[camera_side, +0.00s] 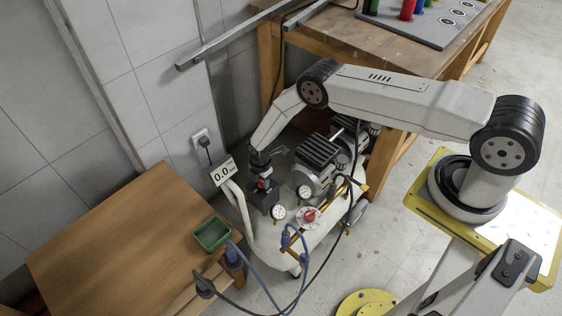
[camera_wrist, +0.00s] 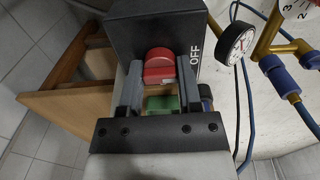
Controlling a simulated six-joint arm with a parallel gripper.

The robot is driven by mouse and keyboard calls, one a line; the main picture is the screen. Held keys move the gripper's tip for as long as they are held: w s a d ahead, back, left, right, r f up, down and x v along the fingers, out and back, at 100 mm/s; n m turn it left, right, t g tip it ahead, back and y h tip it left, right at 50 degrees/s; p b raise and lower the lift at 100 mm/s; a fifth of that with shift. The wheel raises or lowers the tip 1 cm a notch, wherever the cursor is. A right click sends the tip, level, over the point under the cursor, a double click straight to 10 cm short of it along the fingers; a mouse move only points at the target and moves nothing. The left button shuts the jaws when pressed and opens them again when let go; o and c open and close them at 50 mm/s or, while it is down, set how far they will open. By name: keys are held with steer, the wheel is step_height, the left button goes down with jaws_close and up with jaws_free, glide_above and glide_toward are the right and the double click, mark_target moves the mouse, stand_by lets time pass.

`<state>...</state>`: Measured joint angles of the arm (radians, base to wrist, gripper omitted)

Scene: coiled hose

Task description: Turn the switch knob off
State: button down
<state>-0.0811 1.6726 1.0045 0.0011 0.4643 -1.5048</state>
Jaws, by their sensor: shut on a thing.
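The red switch knob (camera_wrist: 159,68) sits on a black switch box (camera_wrist: 155,24) with the white word OFF on its face, in the wrist view. My gripper (camera_wrist: 160,80) has its two grey fingers on either side of the knob and is shut on it. In the side view the knob (camera_side: 262,184) shows as a small red spot at the box on the white compressor. My gripper (camera_side: 260,165) reaches down to it from above. Which way the knob's mark points is not clear.
The compressor (camera_side: 238,208) carries gauges (camera_side: 278,212), a red valve knob (camera_side: 310,215) and blue hoses (camera_side: 262,286) beside the box. A 0.0 display (camera_side: 222,171) stands left of my gripper. A wooden table (camera_side: 120,245) holds a green bin (camera_side: 212,234).

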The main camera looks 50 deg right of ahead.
steer(key=shift+c, duration=1.4)
jaws_free()
steer(key=shift+r, duration=0.15)
steer(key=shift+r, duration=3.75)
